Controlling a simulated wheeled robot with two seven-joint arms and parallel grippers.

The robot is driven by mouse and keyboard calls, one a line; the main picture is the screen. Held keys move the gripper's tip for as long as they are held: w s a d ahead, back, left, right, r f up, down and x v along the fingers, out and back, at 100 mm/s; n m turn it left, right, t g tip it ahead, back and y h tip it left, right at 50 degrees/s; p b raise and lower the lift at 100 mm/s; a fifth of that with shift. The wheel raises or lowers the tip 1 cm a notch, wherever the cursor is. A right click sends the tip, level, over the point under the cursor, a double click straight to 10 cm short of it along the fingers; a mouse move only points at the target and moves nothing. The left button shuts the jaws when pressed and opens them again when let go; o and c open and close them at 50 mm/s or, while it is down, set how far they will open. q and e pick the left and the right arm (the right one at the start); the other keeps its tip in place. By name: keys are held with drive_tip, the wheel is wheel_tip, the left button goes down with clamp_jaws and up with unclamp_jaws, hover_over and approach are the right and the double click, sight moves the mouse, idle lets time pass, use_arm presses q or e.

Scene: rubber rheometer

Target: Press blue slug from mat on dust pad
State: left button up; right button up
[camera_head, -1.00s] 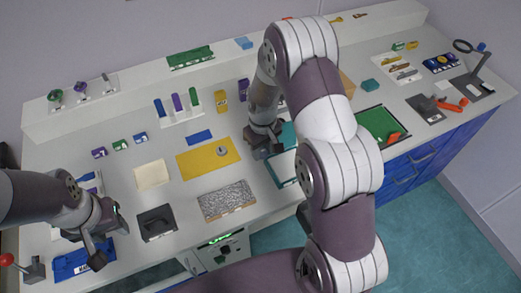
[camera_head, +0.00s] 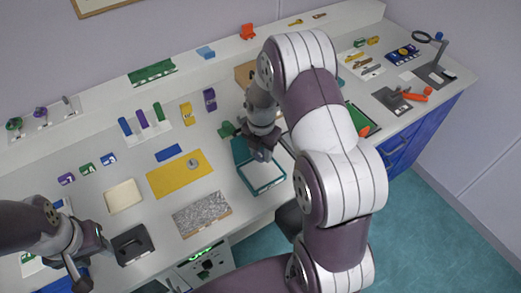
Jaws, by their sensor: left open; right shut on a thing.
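A blue upright cylinder (camera_head: 125,127) that looks like the blue slug stands on a white mat (camera_head: 150,136), left of a purple and a green one. A pale cream pad (camera_head: 123,196) and a speckled grey pad (camera_head: 202,213) lie on the counter; which is the dust pad I cannot tell. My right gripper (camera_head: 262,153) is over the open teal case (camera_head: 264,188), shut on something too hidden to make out. My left gripper (camera_head: 82,262) is open and empty at the lower left, left of a dark grey block (camera_head: 131,245), far from the cylinders.
A yellow sheet (camera_head: 180,178) with a small round metal piece lies mid-counter, a flat blue bar (camera_head: 168,153) behind it. Small purple, green and blue blocks (camera_head: 87,170) stand left. A raised ledge (camera_head: 110,92) runs behind. My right arm hides part of the counter.

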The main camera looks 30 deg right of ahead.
sight(262, 171)
drive_tip(key=shift+d, duration=0.1)
drive_tip(key=shift+f+b, duration=1.8)
drive_tip(key=shift+f, duration=1.25)
drive_tip(key=shift+f+b, duration=0.35)
drive_tip(key=shift+f, duration=0.15)
wheel_tip(262, 171, up, 7)
drive_tip(key=p, duration=0.6)
idle(0.3)
